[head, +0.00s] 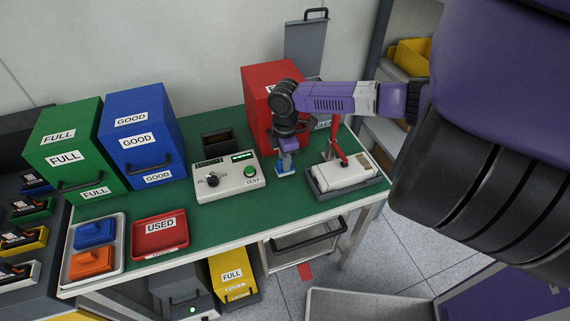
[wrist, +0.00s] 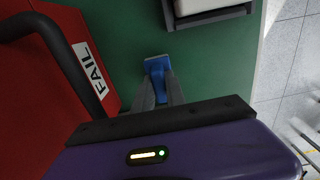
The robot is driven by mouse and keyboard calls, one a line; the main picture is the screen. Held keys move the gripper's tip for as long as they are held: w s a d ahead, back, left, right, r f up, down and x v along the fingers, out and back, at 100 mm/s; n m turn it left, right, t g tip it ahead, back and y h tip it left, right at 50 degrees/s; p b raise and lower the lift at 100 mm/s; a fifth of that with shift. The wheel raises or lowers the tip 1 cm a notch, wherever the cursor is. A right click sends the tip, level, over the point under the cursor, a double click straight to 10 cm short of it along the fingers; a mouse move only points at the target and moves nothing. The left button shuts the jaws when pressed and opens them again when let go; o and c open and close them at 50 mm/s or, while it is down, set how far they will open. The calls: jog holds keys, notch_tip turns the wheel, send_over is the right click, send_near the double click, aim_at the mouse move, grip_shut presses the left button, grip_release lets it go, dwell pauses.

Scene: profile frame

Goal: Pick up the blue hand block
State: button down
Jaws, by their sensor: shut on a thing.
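The blue hand block (wrist: 157,64) is between the fingertips of my gripper (wrist: 160,88) in the wrist view, over the green table top. In the head view the blue block (head: 286,168) shows under my gripper (head: 287,158), near the table's middle right. The gripper is shut on the block. The block is at or just above the table surface; I cannot tell if it touches. Its sides are partly hidden by the fingers.
A red FAIL box (wrist: 75,50) stands close beside the gripper. A test device (head: 230,180) is to the left, and a white device on a grey tray (head: 345,178) with a red lever is to the right. Green and blue boxes stand farther left. Green table top lies bare in front.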

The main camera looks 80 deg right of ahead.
notch_tip(320, 180, up, 19)
jog(key=b, duration=0.2)
jog(key=c, duration=2.1)
grip_release()
jog(key=shift+f, duration=0.1)
grip_shut()
